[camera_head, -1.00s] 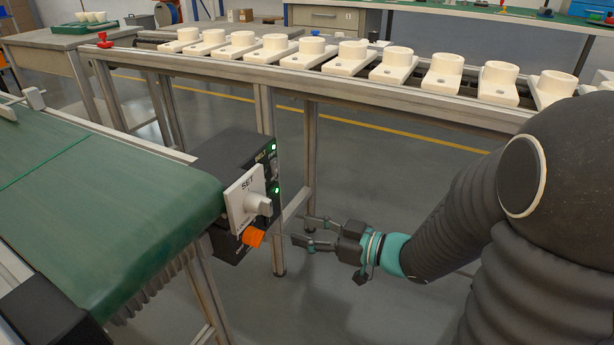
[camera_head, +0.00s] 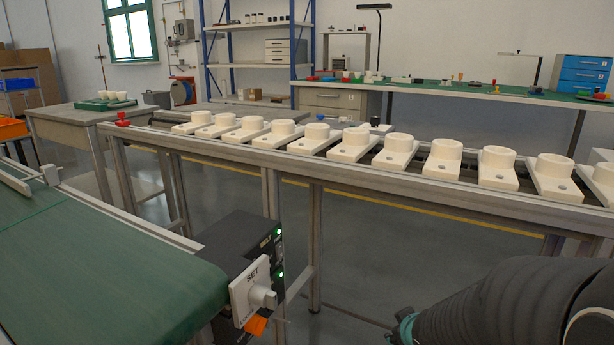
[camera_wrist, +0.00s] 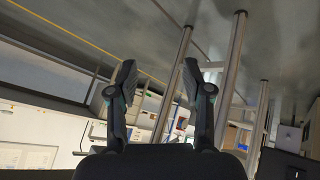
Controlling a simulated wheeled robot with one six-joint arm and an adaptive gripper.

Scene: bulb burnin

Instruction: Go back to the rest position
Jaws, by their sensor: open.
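My gripper (camera_wrist: 160,85) shows in the wrist view with its two fingers spread apart and nothing between them. Behind the fingers are metal frame legs and the floor, at some distance. In the head view my arm enters at the lower right, with its teal wrist ring at the bottom edge. The gripper fingers are not clearly visible there.
A green conveyor belt (camera_head: 110,285) fills the lower left. At its end is a black control box (camera_head: 248,245) with a white SET dial plate (camera_head: 252,290) and an orange part (camera_head: 256,325). A rail (camera_head: 350,185) carries several white holders (camera_head: 390,154). Floor (camera_head: 365,260) between is clear.

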